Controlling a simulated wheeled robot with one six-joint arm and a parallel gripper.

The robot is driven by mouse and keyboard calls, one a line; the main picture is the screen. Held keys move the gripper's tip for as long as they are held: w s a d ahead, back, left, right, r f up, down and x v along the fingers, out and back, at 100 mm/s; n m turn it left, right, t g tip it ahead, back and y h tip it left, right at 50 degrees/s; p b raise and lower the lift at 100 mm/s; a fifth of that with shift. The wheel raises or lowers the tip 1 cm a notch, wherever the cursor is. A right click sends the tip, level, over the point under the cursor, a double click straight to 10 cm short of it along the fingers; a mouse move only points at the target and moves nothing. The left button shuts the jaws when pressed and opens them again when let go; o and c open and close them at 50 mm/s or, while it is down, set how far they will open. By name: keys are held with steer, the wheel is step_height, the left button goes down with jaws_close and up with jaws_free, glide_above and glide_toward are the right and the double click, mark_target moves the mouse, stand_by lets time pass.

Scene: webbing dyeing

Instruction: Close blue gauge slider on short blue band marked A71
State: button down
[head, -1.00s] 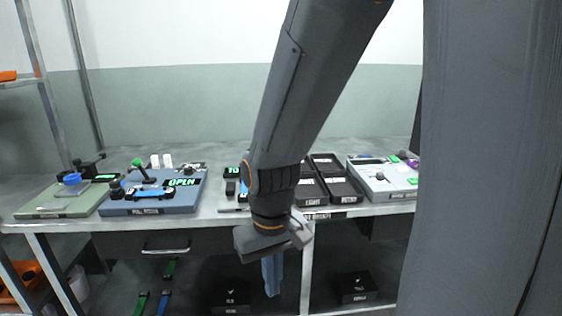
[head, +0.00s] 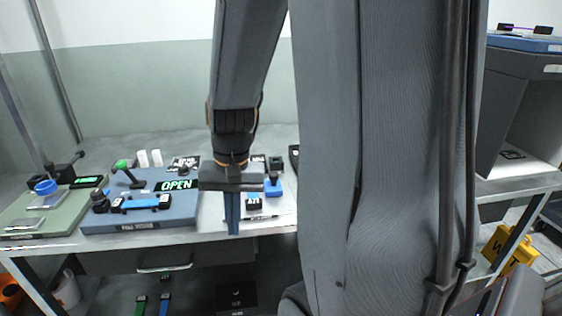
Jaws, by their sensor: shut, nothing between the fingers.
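My gripper (head: 232,228) is shut and empty, pointing down in front of the bench's front edge. To its right, a small blue block with a dark knob (head: 273,188) stands on a pale plate; it looks like the blue gauge slider, but I cannot tell its position. Another blue band with black ends (head: 146,202) lies on the blue pull station (head: 190,212) at left. My arm and column hide part of the bench.
A green board with a blue-capped part (head: 46,187) is at far left. A drawer handle (head: 163,268) sits below the bench edge. A yellow block (head: 508,249) is at right.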

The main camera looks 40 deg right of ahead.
steer(key=d+r+m+t+y+p, duration=0.15)
steer(key=d+r+m+p, duration=0.35)
steer(key=d+m, duration=0.65)
steer(key=d+r+m+t+y+p, duration=0.1)
steer(key=d+r+m+t+p, duration=0.1)
steer(key=d+r+m, duration=0.95)
steer(key=n+p, duration=0.2)
steer(key=n, duration=0.1)
glide_toward(287, 192)
steer(key=shift+a+f+h, duration=0.15)
steer(key=shift+f+h, duration=0.1)
steer(key=shift+f, duration=0.2)
steer(key=shift+w+a+f+p, duration=0.1)
steer(key=shift+w+a+p, duration=0.7)
steer(key=shift+w+a, duration=0.3)
steer(key=shift+w+a+f, duration=0.1)
steer(key=shift+w+a, duration=0.15)
steer(key=shift+w, duration=0.15)
